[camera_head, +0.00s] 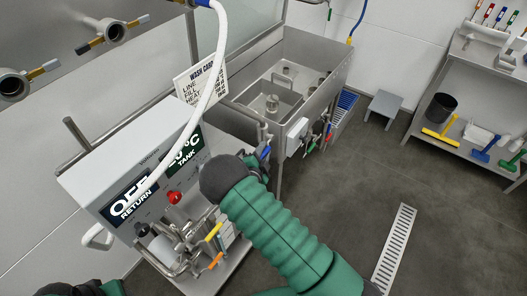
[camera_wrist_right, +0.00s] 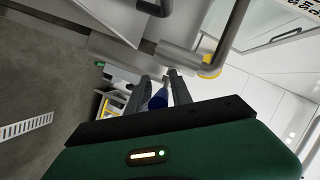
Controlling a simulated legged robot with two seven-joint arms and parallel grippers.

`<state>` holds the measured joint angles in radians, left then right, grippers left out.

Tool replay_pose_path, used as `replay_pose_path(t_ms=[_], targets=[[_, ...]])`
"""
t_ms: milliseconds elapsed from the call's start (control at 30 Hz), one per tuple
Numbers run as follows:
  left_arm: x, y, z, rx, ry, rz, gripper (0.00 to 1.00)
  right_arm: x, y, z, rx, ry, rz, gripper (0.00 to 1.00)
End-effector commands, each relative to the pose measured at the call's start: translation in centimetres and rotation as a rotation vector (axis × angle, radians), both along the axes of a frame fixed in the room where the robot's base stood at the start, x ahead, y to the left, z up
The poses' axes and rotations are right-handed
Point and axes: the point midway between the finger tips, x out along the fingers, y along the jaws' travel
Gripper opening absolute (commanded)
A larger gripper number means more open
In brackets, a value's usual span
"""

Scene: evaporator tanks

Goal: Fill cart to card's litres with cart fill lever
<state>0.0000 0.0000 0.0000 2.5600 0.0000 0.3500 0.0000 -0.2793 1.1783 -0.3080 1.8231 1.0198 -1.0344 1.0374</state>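The cart (camera_head: 140,160) is a grey box on a frame with OFF RETURN and 20°C TANK displays. The wash card (camera_head: 203,75) stands behind it; LINE, FILL and HEAT show, but the white hose covers part and I cannot read the litres. A blue-handled lever (camera_head: 265,153) sits at the cart's right side. My right gripper (camera_head: 252,160) is beside it, largely hidden by my forearm. In the right wrist view the blue handle (camera_wrist_right: 158,99) lies between the two separated fingers; I cannot tell whether they grip it. My left gripper (camera_head: 58,289) barely shows at the bottom left.
A red knob (camera_head: 174,197) and yellow and orange levers (camera_head: 214,232) are on the cart's front. A steel sink tank (camera_head: 290,75) with coloured levers stands behind. A bench with tools (camera_head: 470,120) is at the right. The floor around the drain (camera_head: 394,245) is clear.

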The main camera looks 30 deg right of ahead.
Motion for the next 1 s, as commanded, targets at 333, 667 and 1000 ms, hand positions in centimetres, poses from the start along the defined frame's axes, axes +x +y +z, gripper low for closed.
replay_pose_path(t_ms=[333, 667, 1000], targets=[[0.0, 0.0, -0.01, 0.0, 0.0, 0.0, 0.38, -0.1, 0.02, -0.12, 0.002, 0.003, 0.0, 0.0], [0.0, 0.0, -0.02, 0.0, 0.0, 0.0, 0.38, -0.2, 0.02, -0.29, 0.004, 0.006, -0.003, 0.0], [0.0, 0.0, -0.03, 0.0, 0.0, 0.0, 0.38, -0.29, 0.02, -0.44, 0.006, 0.009, -0.004, 0.0]])
